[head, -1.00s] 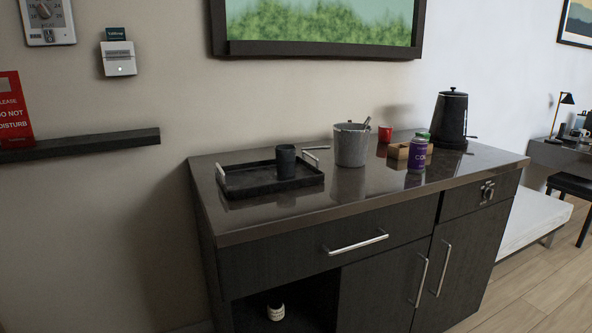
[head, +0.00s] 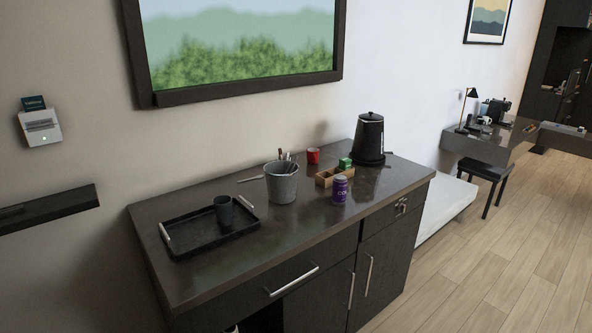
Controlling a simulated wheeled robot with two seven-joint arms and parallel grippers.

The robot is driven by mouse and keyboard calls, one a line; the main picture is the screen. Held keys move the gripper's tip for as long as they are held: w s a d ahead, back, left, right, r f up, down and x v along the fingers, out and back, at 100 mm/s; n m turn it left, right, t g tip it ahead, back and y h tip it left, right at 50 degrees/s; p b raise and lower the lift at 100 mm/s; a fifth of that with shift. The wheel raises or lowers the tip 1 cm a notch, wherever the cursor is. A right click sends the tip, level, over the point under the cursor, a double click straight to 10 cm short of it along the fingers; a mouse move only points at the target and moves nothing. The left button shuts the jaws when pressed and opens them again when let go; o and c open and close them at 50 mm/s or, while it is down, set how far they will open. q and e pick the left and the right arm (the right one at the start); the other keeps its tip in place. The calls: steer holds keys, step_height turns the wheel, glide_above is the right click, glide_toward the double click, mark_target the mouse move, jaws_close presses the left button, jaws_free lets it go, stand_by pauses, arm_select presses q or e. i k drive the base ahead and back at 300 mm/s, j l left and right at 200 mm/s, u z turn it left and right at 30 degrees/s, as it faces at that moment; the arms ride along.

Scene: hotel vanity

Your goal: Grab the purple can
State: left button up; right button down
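The purple can (head: 340,190) stands upright on the dark vanity top (head: 215,268), right of the middle of the head view. It is in front of a small wooden box (head: 322,180) and to the right of a grey bucket (head: 281,186). Nothing holds it. Neither of my grippers shows in the head view.
A black kettle (head: 369,140) stands behind the can to the right. A red cup (head: 313,156) and a green item (head: 345,163) are behind it. A black tray (head: 180,244) with a dark cup (head: 223,210) lies at left. The wooden floor (head: 480,275) at right is clear.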

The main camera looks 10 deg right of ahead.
mark_target(339, 183)
steer(key=i+l+u, duration=0.1)
steer(key=u, duration=0.7)
steer(key=l+u, duration=0.45)
steer(key=l, duration=0.3)
steer(key=l+u, duration=0.5)
steer(key=l, duration=0.3)
steer(key=k+l, duration=0.1)
steer(key=l, duration=0.4)
steer(key=k+l, duration=0.1)
steer(key=l, duration=0.4)
steer(key=k+l+u, duration=0.1)
steer(key=l, duration=0.4)
steer(key=k+l, duration=0.1)
steer(key=l, duration=0.4)
